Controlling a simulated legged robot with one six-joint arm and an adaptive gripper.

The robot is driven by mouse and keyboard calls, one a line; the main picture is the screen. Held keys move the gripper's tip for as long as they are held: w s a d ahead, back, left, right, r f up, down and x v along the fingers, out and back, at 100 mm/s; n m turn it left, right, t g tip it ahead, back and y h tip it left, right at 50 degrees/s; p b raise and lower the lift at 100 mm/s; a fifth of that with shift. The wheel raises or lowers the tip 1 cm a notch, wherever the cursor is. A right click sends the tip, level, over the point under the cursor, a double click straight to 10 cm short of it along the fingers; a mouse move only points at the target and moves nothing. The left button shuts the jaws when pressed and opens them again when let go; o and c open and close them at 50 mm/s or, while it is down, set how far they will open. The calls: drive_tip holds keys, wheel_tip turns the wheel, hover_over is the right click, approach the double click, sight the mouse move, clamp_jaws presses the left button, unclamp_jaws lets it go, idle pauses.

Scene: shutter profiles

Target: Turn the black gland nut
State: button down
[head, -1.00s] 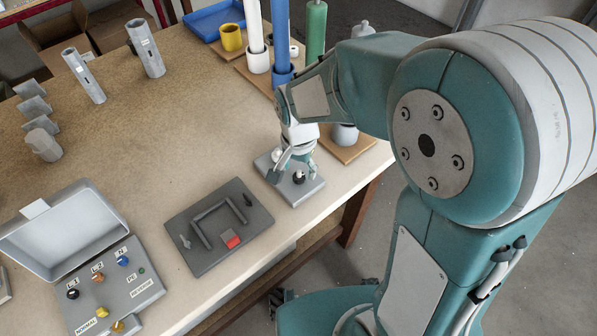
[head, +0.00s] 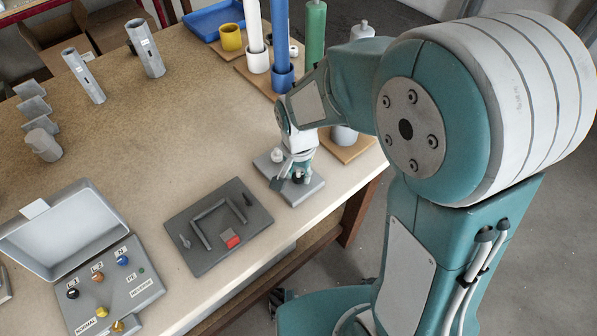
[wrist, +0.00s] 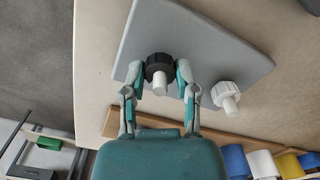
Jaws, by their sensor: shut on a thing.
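The black gland nut (wrist: 158,64) sits on a grey plate (wrist: 205,50), with a white stub (wrist: 159,83) standing out of its middle. My gripper (wrist: 159,77) is shut on the black nut, with one finger on each side of it in the wrist view. In the head view my gripper (head: 297,175) is low over the grey plate (head: 310,190), and the black nut (head: 299,176) shows partly between the fingers. A white gland nut (wrist: 226,94) is on the same plate, beside my right-hand finger and apart from it.
A dark tray (head: 205,263) with grey bars and a red block lies left of the plate. An open grey box (head: 138,290) with coloured knobs is at lower left. Coloured tubes in cups (head: 283,78) stand behind my gripper. The table's front edge (head: 350,190) is close by.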

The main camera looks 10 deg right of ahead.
drive_tip(key=shift+n, duration=0.4)
drive_tip(key=shift+c, duration=1.8)
unclamp_jaws()
drive_tip(key=shift+a, duration=0.1)
drive_tip(key=shift+r, duration=0.1)
wheel_tip(320, 180, up, 12)
drive_tip(key=shift+f, duration=0.2)
drive_tip(key=shift+w, duration=0.1)
